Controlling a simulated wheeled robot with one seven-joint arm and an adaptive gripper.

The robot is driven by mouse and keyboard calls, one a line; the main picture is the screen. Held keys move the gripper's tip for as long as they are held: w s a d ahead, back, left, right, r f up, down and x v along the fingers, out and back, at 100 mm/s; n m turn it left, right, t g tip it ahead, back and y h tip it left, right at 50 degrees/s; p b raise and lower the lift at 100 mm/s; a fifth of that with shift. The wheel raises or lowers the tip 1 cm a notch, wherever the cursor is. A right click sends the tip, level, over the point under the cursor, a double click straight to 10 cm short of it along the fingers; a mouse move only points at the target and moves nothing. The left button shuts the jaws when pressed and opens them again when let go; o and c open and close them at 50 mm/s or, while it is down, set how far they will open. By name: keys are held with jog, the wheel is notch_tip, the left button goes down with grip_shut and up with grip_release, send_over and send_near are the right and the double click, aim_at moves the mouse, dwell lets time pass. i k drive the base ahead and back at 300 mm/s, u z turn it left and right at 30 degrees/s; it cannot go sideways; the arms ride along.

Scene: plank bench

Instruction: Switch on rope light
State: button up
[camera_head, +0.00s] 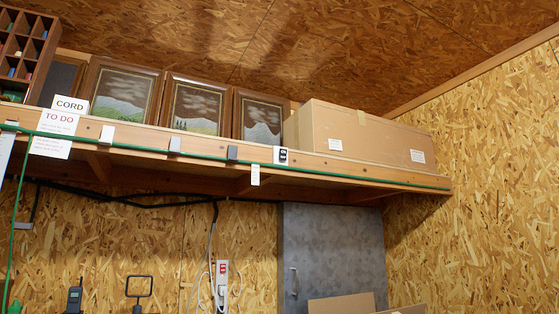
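A thin green line (200,155) runs along the front edge of the high wooden shelf and hangs down at the far left; it looks like the rope light or its cord, and no glow shows on it. A small black-and-white switch-like box (281,155) sits on the shelf front, right of the middle; its position is too small to read. A white power strip with a red part (222,284) is fixed upright on the wall below, with white cables beside it. My gripper is not in view.
The shelf (360,172) carries framed pictures (195,106), a long cardboard box (360,135) and a "CORD" sign (70,104). A grey cabinet (333,255) stands below. A handheld device (74,298) and a black-handled thing (139,290) are at lower left.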

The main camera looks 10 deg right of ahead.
aim_at(283, 153)
jog(key=k, duration=0.65)
jog(key=u, duration=0.5)
jog(key=i, duration=1)
jog(key=z, duration=0.5)
jog(key=i, duration=0.55)
jog(key=z, duration=0.6)
